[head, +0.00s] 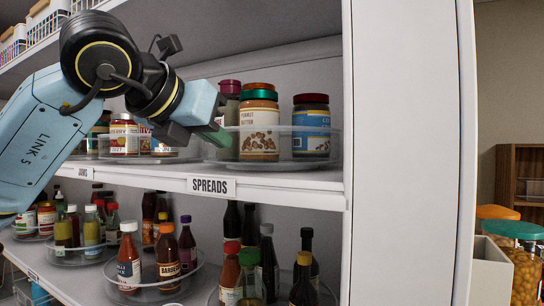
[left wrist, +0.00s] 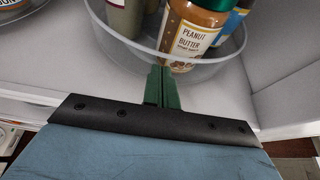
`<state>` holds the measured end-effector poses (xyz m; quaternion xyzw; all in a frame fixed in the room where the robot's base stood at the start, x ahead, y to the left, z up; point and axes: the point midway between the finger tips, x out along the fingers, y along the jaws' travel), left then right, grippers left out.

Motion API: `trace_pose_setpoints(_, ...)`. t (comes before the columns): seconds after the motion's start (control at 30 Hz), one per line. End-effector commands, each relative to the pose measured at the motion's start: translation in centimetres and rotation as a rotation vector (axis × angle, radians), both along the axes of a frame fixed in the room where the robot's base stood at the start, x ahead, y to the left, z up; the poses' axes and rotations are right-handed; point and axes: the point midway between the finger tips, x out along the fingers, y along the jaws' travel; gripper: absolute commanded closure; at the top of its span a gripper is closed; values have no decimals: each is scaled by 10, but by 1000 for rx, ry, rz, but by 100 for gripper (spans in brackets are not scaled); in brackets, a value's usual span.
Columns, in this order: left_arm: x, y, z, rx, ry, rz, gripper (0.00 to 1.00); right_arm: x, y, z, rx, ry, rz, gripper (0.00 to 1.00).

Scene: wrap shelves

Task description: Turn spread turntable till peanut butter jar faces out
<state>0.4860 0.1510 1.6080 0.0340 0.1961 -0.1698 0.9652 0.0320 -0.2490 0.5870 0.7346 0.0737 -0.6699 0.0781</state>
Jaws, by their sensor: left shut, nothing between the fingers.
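The spread turntable (head: 325,165) is a clear, low-walled round tray on the shelf above the SPREADS label. Its rim (left wrist: 118,42) also shows in the left wrist view. The peanut butter jar (head: 259,128) is tan with a teal lid and stands upright at the turntable's front, its label turned towards the shelf's open side. Its label also shows in the left wrist view (left wrist: 188,34). My left gripper (head: 220,138) has its green fingers (left wrist: 161,75) together and empty, at the turntable's front rim just left of the jar. I cannot tell whether they touch the rim. My right gripper is out of view.
A blue-labelled jar (head: 311,128) and a purple-lidded jar (head: 229,92) share the turntable. The SPREADS label (head: 211,186) is on the shelf edge. A white upright panel (head: 405,150) closes the right side. Bottles on turntables (head: 165,285) fill the shelf below.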

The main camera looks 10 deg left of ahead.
Motion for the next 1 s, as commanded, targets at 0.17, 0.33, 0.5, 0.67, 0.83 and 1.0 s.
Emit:
trace_pose_setpoints(0.17,5,7,0,-1,0,0,100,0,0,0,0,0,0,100)
trace_pose_setpoints(0.33,5,7,0,0,-1,0,100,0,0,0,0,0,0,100)
trace_pose_setpoints(0.5,4,7,0,0,-1,0,100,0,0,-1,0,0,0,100)
trace_pose_setpoints(0.67,-3,10,-1,-1,-1,-1,100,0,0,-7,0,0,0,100)
trace_pose_setpoints(0.83,-16,16,-1,-1,-2,0,100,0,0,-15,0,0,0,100)
trace_pose_setpoints(1.0,-25,22,-1,-1,-1,0,100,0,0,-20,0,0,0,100)
